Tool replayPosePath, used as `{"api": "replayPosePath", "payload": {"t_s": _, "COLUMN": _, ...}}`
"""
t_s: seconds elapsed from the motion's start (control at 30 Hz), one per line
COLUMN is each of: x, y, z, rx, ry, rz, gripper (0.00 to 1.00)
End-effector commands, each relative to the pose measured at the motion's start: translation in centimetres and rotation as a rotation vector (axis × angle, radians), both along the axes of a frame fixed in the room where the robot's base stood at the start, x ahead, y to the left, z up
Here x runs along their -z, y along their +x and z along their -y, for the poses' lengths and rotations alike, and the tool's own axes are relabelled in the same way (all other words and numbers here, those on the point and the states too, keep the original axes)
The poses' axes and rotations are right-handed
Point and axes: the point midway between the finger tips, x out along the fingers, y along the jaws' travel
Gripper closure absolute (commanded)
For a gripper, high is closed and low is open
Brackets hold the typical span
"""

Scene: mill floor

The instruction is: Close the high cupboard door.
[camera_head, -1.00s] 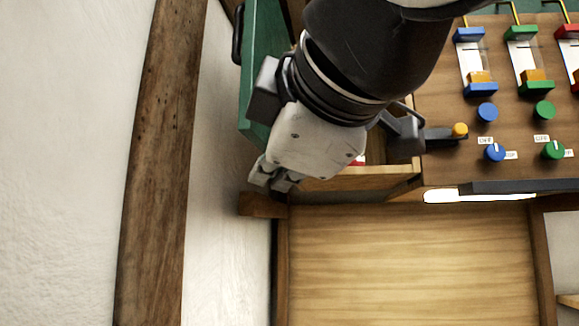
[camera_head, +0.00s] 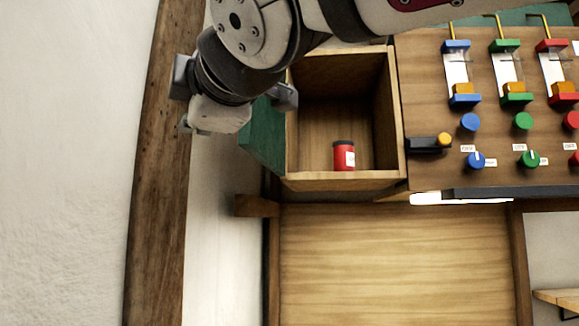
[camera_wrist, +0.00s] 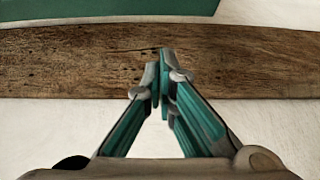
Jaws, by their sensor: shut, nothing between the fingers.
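The high cupboard (camera_head: 345,182) stands open in the head view, its inside in plain sight. Its green door (camera_head: 262,138) stands swung out at the left side of the opening. My arm hides the door's upper part, and its handle is not visible. My gripper (camera_head: 186,126) is left of the door, in front of the wall's wooden beam. In the wrist view the gripper (camera_wrist: 162,78) has its fingertips together with nothing between them. A green edge at the top of that view may be the door; I cannot tell.
A red jar (camera_head: 344,156) stands inside the cupboard. A panel with sliders and knobs (camera_head: 490,120) is to the right. A vertical wooden beam (camera_head: 158,200) runs along the pale wall at left. A wooden board (camera_head: 395,265) lies below the cupboard.

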Motion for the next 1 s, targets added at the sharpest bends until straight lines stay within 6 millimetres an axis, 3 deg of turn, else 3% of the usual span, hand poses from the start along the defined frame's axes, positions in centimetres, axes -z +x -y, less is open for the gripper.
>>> {"api": "replayPosePath", "payload": {"t_s": 0.1, "x": -0.4, "y": -0.7, "z": 1.7, "rx": -0.001, "ry": 0.004, "rz": 0.002, "gripper": 1.00}}
{"api": "replayPosePath", "payload": {"t_s": 0.33, "x": -0.2, "y": -0.7, "z": 3.4, "rx": 0.000, "ry": 0.002, "rz": 0.002, "gripper": 1.00}}
{"api": "replayPosePath", "payload": {"t_s": 1.0, "x": -0.1, "y": -0.7, "z": 3.8, "rx": -0.019, "ry": 0.004, "rz": 0.001, "gripper": 1.00}}
